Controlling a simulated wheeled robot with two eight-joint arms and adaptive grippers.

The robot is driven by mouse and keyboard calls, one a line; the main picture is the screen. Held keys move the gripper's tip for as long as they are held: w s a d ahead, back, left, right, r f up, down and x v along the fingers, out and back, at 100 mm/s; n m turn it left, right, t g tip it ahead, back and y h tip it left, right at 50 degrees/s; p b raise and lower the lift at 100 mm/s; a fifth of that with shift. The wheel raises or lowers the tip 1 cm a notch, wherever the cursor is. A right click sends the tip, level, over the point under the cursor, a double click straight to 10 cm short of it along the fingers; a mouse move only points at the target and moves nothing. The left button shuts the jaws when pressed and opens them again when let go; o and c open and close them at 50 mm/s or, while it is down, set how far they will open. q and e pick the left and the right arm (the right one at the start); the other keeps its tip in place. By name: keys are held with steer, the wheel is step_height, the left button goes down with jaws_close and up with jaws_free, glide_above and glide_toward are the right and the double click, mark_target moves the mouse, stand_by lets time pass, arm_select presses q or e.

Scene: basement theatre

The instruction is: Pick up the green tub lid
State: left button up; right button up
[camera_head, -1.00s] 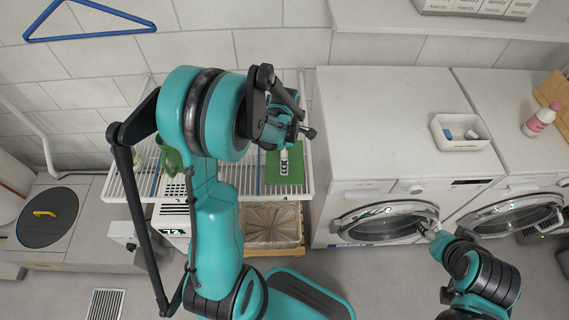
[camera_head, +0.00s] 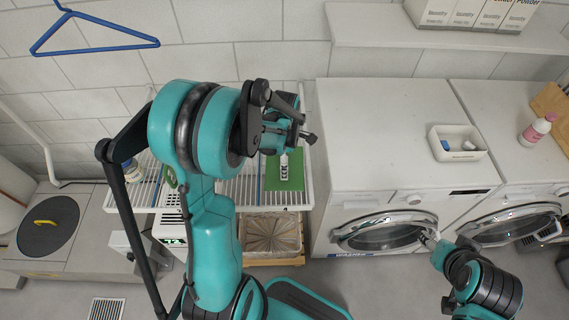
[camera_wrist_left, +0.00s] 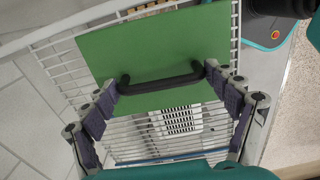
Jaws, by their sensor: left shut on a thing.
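The green tub lid (camera_head: 290,182) is a flat green rectangle at the right end of the white wire shelf in the head view. In the left wrist view the lid (camera_wrist_left: 165,45) carries a black bar handle (camera_wrist_left: 160,84). My left gripper (camera_wrist_left: 163,82) has its two fingers at the two ends of this handle and is shut on it. In the head view the left gripper (camera_head: 284,158) is over the lid, partly hidden by my arm. I cannot tell how far the lid is clear of the shelf. My right gripper (camera_head: 429,238) is in front of a washer door, small and unclear.
The wire shelf (camera_head: 250,188) has a round green item (camera_head: 168,177) to the left, partly behind my arm. A crate (camera_head: 270,258) stands below. The washer (camera_head: 380,130) is close on the right, with a white tray (camera_head: 470,156) on top. A blue hanger (camera_head: 95,17) hangs on the wall.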

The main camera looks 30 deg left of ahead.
arm_select(q)
steer(key=w+d+r+p, duration=0.3)
steer(key=w+d+r, duration=0.5)
steer(key=shift+w+d, duration=0.15)
steer(key=shift+w, duration=0.05)
